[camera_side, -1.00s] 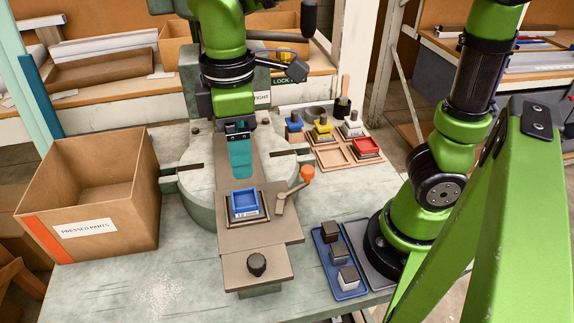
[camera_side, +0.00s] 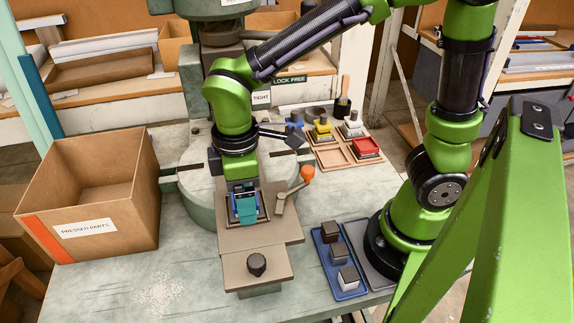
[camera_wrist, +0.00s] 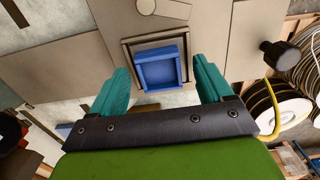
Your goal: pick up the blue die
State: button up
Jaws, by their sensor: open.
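A blue square die (camera_wrist: 160,68) with a raised rim sits in the square frame on the press's sliding plate (camera_side: 230,265). In the side view it is mostly hidden behind my gripper. My gripper (camera_side: 246,212) is above the die, with teal fingers pointing down. In the wrist view my gripper (camera_wrist: 163,68) is open, with one finger to each side of the die and a gap on both sides. I see no contact.
The rack (camera_side: 335,155) also holds yellow, white and red pieces and has an empty slot. A "PRESSED PARTS" box (camera_side: 85,228) stands at left. A blue tray (camera_side: 350,292) with small blocks is at right. A black knob (camera_side: 257,264) and an orange-tipped lever (camera_side: 307,174) flank the die.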

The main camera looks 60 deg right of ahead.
jog(key=shift+c, duration=0.4)
jog(key=shift+r, duration=0.1)
grip_shut()
